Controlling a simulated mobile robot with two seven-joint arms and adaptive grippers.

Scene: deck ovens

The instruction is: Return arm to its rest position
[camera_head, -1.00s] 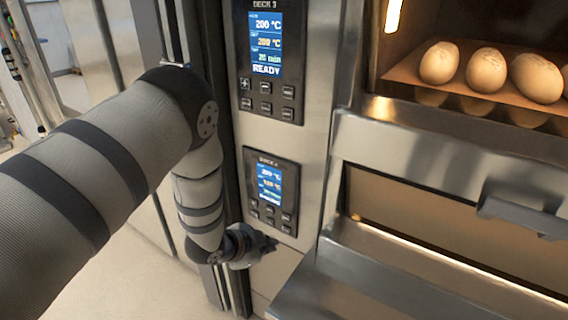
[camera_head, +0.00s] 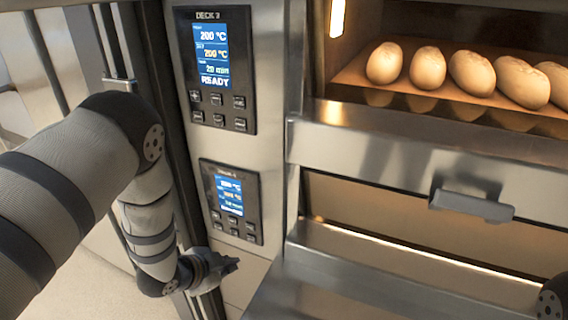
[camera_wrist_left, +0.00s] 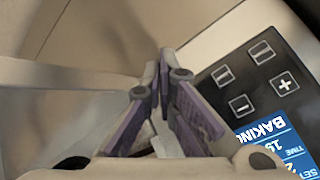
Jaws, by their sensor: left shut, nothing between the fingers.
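My left arm comes in from the left of the head view and bends down at its elbow. Its gripper (camera_head: 229,265) is beside and just below the lower control panel (camera_head: 232,202), in front of the steel oven front. In the left wrist view the two purple-padded fingers (camera_wrist_left: 164,62) come together at the tips, shut and empty. The lower panel shows there at the right, with plus and minus buttons and a blue screen (camera_wrist_left: 270,145) reading "BAKING". Whether the gripper touches the oven front cannot be told. My right gripper is out of view.
Several bread loaves (camera_head: 427,68) lie in the lit upper deck. Below, a steel door with a handle (camera_head: 471,205) and a protruding steel ledge (camera_head: 330,285) stand right of my gripper. Floor is clear at lower left.

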